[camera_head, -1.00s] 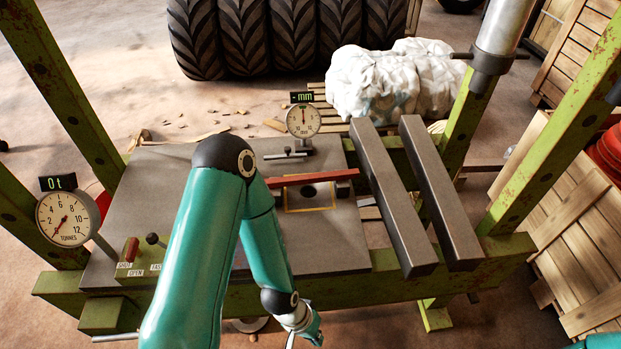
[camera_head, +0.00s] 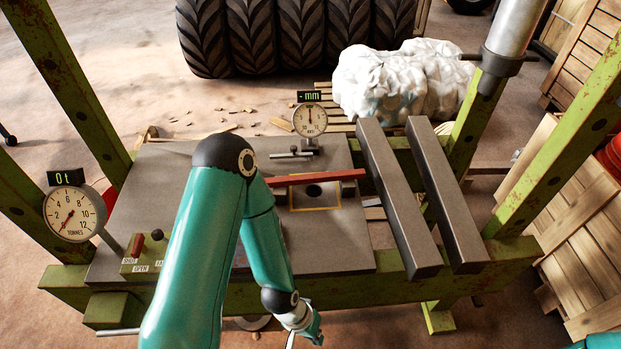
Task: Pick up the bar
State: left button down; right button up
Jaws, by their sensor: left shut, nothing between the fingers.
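The bar is a thin red bar (camera_head: 325,177) lying roughly level across the grey plate of the press bench (camera_head: 335,240), above a yellow-outlined square with a dark hole. Its right end reaches the nearer of two dark steel beams, and its left part passes behind my teal left arm. My left gripper (camera_head: 306,338) is at the bottom edge of the view, in front of the bench and well short of the bar. It is shut and empty, and partly cut off by the frame. My right gripper is not seen; only a teal piece of mine shows at the bottom right corner.
Two steel beams (camera_head: 397,200) lie side by side at the bench's right. A tonnes gauge (camera_head: 72,214) and a lever box (camera_head: 146,258) stand at left, a dial gauge (camera_head: 310,120) behind. Green posts (camera_head: 562,150) frame the bench. Wooden crates stand at right.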

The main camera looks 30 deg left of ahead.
aim_at(314, 178)
jog(key=u, duration=0.2)
jog(key=i, duration=0.25)
jog(key=u, duration=3.55)
jog(key=k, duration=0.9)
jog(key=u, duration=3.3)
jog(key=i, duration=0.15)
jog(key=z, duration=5.3)
